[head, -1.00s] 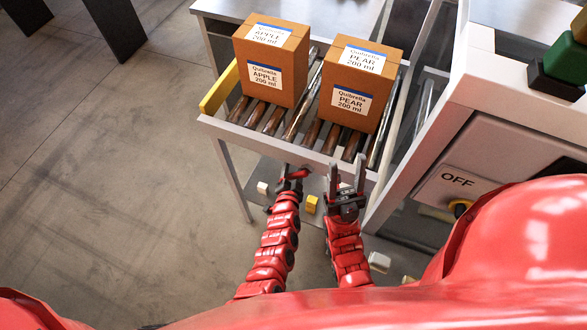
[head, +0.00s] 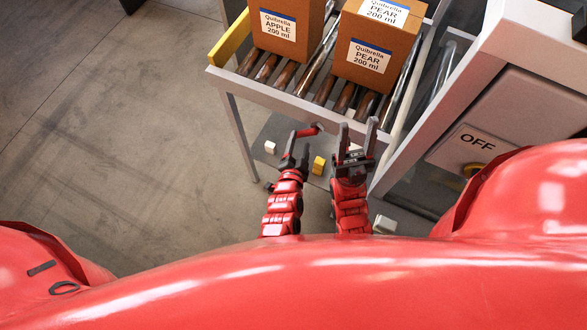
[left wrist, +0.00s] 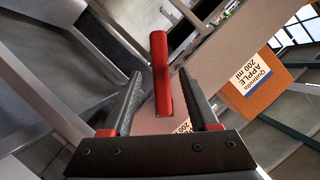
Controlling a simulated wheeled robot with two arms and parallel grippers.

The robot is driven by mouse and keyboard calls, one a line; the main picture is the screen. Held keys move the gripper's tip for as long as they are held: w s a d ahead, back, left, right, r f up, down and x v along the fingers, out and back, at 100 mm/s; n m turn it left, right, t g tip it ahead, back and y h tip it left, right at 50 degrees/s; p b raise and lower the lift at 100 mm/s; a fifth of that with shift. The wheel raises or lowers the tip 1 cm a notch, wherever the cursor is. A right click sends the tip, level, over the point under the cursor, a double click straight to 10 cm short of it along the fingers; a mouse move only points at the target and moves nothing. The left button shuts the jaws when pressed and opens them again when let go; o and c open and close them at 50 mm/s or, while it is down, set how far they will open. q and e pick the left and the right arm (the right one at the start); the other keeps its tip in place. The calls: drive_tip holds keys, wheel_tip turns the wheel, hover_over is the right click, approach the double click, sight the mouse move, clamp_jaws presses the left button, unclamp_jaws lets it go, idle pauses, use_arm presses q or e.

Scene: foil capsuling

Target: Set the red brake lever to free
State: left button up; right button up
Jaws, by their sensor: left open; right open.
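The red brake lever (head: 308,131) shows at the front edge of the roller conveyor, just beyond my left gripper (head: 297,148). In the left wrist view, the lever (left wrist: 161,75) stands between the two fingers of my left gripper (left wrist: 160,82) in the picture. The gripper is open, with a gap on both sides of the lever. I cannot tell how deep the lever reaches between the fingers. My right gripper (head: 357,135) is open and empty, to the right of the left one, near the conveyor's front edge. No marking for the lever's positions is readable.
Two cartons, apple (head: 287,25) and pear (head: 375,45), stand on the rollers (head: 320,75). A yellow side guard (head: 230,38) is at the left. A grey machine panel marked OFF (head: 478,140) stands at the right. Small yellow (head: 318,165) and white blocks lie below.

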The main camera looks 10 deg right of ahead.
use_arm(q)
drive_tip(key=b+v, duration=0.1)
drive_tip(key=v, duration=0.9)
drive_tip(key=shift+b, duration=0.4)
drive_tip(key=shift+w, duration=0.1)
